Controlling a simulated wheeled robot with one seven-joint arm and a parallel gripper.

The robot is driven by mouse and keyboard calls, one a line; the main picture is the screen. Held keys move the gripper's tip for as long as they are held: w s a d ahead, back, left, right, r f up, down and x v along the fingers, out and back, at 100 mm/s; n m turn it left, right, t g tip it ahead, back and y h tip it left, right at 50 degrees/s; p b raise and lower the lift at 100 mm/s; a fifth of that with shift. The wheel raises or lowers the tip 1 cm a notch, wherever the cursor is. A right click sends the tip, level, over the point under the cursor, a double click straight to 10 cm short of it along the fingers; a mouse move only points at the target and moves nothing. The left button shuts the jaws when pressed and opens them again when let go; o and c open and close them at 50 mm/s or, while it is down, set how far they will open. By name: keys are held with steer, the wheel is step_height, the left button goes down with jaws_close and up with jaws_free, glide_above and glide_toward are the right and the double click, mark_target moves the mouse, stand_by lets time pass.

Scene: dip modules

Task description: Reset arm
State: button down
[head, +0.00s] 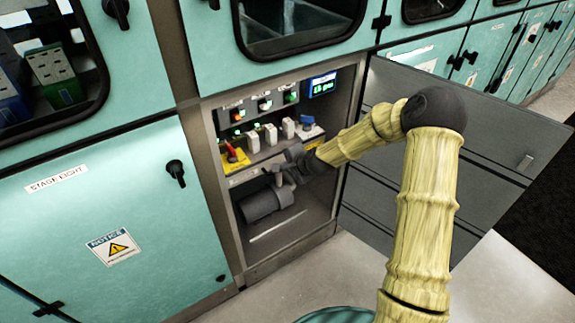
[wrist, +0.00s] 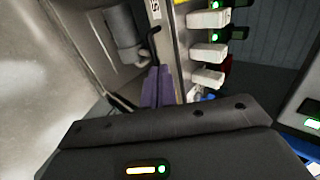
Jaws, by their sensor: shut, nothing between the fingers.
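My arm (head: 420,200), in pale yellow segmented covers, reaches from the lower right of the head view into an open cabinet bay. My gripper (head: 277,180) is in front of the bay, below the row of white modules (head: 271,134) and close to a grey cylinder (head: 262,205). In the wrist view its fingers (wrist: 157,87) are together with nothing seen between them. The white modules also show in the wrist view (wrist: 208,50), to the right of the fingers, with green lights. The grey cylinder (wrist: 124,32) is at the upper left there.
The bay's grey door (head: 450,150) stands open to the right, behind my arm. A red switch (head: 230,148) on a yellow plate and a blue knob (head: 307,119) flank the modules. A closed teal door (head: 90,220) is at the left. Pale floor lies below.

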stand_by(0.4)
steer(key=s+d+r+n+g+h, duration=0.2)
steer(key=s+d+r+n, duration=0.2)
steer(key=s, duration=0.6)
steer(key=s+d+r+n+g+h, duration=0.1)
steer(key=s+d+r+n+g, duration=0.2)
steer(key=s, duration=0.7)
steer(key=s+d+r+n+h, duration=0.2)
steer(key=s+d+r+n, duration=0.25)
steer(key=s, duration=0.55)
step_height(320, 180, up, 17)
steer(key=p, duration=1.7)
steer(key=shift+f+g, duration=0.2)
steer(key=shift+g, duration=0.1)
steer(key=shift+f+n, duration=0.1)
steer(key=shift+n, duration=0.15)
